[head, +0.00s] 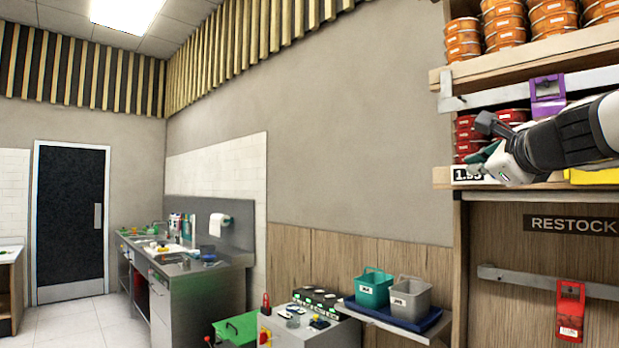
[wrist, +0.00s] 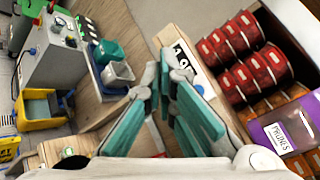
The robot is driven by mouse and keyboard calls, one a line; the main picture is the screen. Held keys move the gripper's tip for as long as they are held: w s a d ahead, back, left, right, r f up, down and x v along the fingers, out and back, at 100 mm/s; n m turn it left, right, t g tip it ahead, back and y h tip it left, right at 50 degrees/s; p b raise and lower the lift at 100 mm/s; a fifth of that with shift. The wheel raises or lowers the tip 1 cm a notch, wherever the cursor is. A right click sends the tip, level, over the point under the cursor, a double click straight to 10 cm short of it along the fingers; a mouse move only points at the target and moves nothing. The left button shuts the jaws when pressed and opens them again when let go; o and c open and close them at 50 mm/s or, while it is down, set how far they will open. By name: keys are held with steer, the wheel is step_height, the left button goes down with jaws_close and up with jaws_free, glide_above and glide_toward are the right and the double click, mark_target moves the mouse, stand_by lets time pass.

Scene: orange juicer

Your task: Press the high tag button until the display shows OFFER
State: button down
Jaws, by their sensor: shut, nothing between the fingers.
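A white shelf tag (head: 468,175) with black characters sits on the edge of the upper shelf in the head view and seems to read 1.95. The same tag (wrist: 183,55) shows in the wrist view, just past my fingertips and partly covered by them. I cannot make out its button. My gripper (head: 478,158) is shut and empty, with its teal fingers in front of the shelf edge, close to the tag. In the wrist view my gripper (wrist: 164,70) points toward the tag; I cannot tell whether it touches.
Red cans (wrist: 240,55) stand on the shelf beside my gripper. A purple tag (head: 547,96) hangs on the rail above, a red tag (head: 570,308) on the lower rail. Teal (head: 373,289) and grey (head: 409,298) bins stand lower left. Space left of the shelf is clear.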

steer(key=w+d, duration=0.5)
steer(key=d, duration=0.2)
steer(key=shift+w+b, duration=0.2)
steer(key=shift+b, duration=0.25)
stand_by(1.4)
steer(key=shift+w+d, duration=0.25)
steer(key=shift+d, duration=0.05)
steer(key=shift+w+d, duration=0.25)
steer(key=shift+d, duration=0.05)
stand_by(0.9)
steer(key=shift+s+a, duration=0.55)
steer(key=shift+a, duration=0.1)
steer(key=shift+a, duration=0.1)
steer(key=shift+s+a, duration=0.75)
steer(key=shift+a, duration=0.2)
steer(key=shift+s+a, duration=0.75)
steer(key=shift+a, duration=0.2)
